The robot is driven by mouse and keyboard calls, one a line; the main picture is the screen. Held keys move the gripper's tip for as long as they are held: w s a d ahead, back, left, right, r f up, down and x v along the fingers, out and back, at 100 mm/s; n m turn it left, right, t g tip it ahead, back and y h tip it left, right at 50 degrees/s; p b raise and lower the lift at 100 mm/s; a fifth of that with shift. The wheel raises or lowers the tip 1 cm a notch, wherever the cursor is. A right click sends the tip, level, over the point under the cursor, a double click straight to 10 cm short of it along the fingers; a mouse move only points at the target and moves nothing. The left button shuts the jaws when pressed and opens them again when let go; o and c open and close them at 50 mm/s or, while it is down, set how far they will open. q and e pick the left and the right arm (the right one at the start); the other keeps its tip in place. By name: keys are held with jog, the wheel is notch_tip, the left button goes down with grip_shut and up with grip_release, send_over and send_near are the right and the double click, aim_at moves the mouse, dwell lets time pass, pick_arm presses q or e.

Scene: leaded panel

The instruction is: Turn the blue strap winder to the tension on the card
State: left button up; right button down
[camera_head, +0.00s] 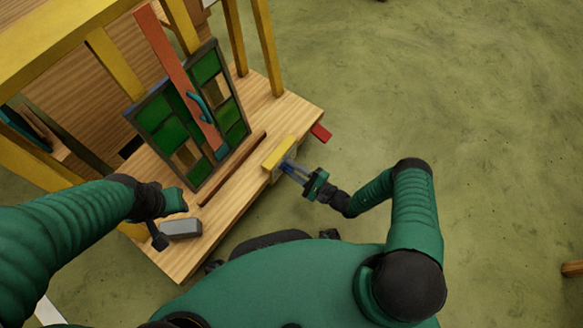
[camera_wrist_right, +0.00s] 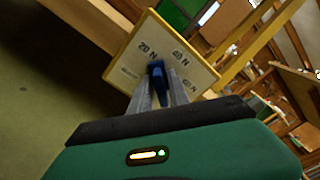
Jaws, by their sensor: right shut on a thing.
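The blue strap winder (camera_wrist_right: 157,82) stands out from a white dial plate (camera_wrist_right: 185,70) with a yellow edge. The plate reads 20 N at upper left and 40 N at upper right; marks lower on both sides are too small to read surely. The winder's visible end lies below the 20 N mark; its exact setting is unclear. My right gripper (camera_head: 300,176) is shut on the winder, at the bench's right front edge; its fingers flank the winder in the wrist view. My left gripper (camera_head: 168,219) is beside a grey block, its jaws unclear. I cannot make out the card.
A leaded panel (camera_head: 163,137) with green panes leans on the wooden bench (camera_head: 232,225), a red-brown bar (camera_head: 168,57) across it. A brown strip (camera_head: 233,168) lies before it. The grey block (camera_head: 181,229) sits front left. A red tab (camera_head: 321,132) sticks out right.

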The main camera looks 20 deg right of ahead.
jog(key=m, duration=0.5)
jog(key=shift+d+f+m, duration=0.1)
jog(key=shift+d+m, duration=0.2)
jog(key=m, duration=0.6)
jog(key=shift+w+d+b, duration=0.1)
jog(key=shift+w+b, duration=0.05)
jog(key=shift+b, duration=0.15)
jog(key=m+b, duration=0.1)
jog(key=m, duration=0.4)
jog(key=shift+f+m, duration=0.15)
jog(key=shift+m, duration=0.25)
jog(key=m+b, duration=0.1)
jog(key=m, duration=0.3)
jog(key=shift+d+m, duration=0.1)
jog(key=shift+m, duration=0.3)
jog(key=c, duration=1.5)
grip_release()
jog(key=shift+w, duration=0.1)
